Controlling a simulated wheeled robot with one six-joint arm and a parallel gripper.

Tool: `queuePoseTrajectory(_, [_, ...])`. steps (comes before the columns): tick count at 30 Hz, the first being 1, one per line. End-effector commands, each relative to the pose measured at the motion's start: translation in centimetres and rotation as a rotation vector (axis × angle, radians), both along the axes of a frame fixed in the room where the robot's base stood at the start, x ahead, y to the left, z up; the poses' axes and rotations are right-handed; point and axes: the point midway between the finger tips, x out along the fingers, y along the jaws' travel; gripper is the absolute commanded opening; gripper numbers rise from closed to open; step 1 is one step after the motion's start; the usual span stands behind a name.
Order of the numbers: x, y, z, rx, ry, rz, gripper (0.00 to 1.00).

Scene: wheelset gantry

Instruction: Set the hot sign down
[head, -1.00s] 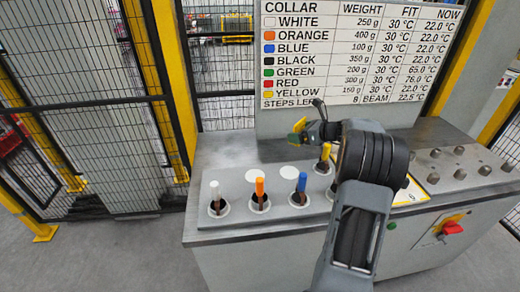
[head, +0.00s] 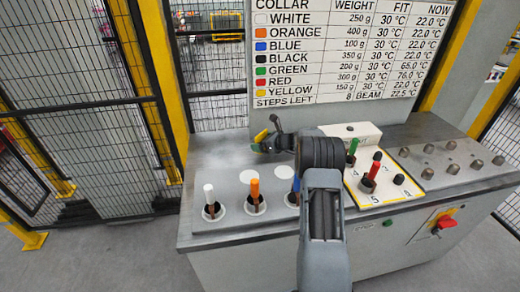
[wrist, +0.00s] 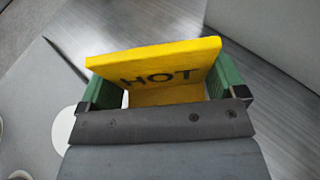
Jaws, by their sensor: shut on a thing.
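The yellow hot sign (head: 261,136) is held out at the left end of my arm, over the back part of the bench. In the wrist view, the sign (wrist: 150,62) is a folded yellow piece with HOT in black on its face. My gripper (head: 270,132) is shut on it, with a green pad on each side in the wrist view (wrist: 165,90). The sign looks tilted in the head view. I cannot tell whether it touches the bench top.
The grey bench (head: 210,152) has clear metal behind the collar row. White (head: 208,194) and orange (head: 255,190) collars stand in front; the blue one (head: 296,184) is partly hidden. Green (head: 353,146) and red (head: 375,168) collars stand on a white plate (head: 392,204). The chart board (head: 340,50) rises behind.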

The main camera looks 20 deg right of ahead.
Motion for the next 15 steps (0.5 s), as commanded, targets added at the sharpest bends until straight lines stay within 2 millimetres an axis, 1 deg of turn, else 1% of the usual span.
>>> queuePoseTrajectory(4, [0.4,0.3,-0.6,0.001,0.001,0.001,0.66])
queuePoseTrajectory(7, [1.1,0.8,-1.6,0.001,0.002,0.001,0.66])
queuePoseTrajectory(12, [0.9,0.7,-3.6,0.001,0.002,0.0,0.66])
queuePoseTrajectory(15, [0.9,0.6,-4.2,0.0,0.0,0.001,0.66])
